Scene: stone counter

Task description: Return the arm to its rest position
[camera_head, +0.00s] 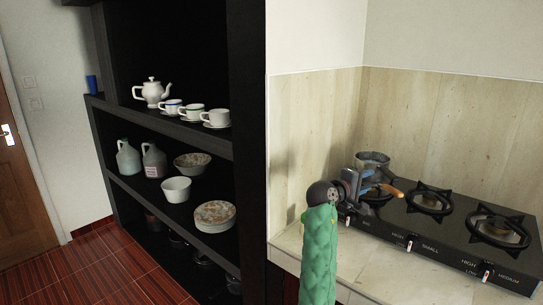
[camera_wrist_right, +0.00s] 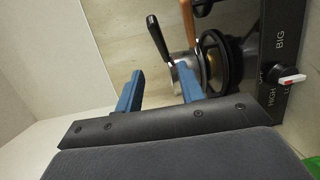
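My right arm, in a green sleeve, reaches up from the bottom of the head view. My right gripper (camera_head: 369,184) is over the left end of the stove, close in front of a metal pot (camera_head: 373,159). In the right wrist view the two blue fingers of this gripper (camera_wrist_right: 158,88) stand apart with nothing visible between them. The metal pot (camera_wrist_right: 187,72) shows beyond the right finger, with a black handle (camera_wrist_right: 158,38) and an orange-brown handle (camera_wrist_right: 188,20) near it. I cannot tell whether the finger touches the pot. My left gripper is not in view.
The black stove (camera_head: 440,232) has several burners and red-marked knobs. A tiled wall (camera_head: 450,110) stands behind it. A dark shelf (camera_head: 165,205) at left holds a teapot (camera_head: 152,92), cups, jugs and bowls. Bare counter (camera_head: 290,240) shows left of my right arm.

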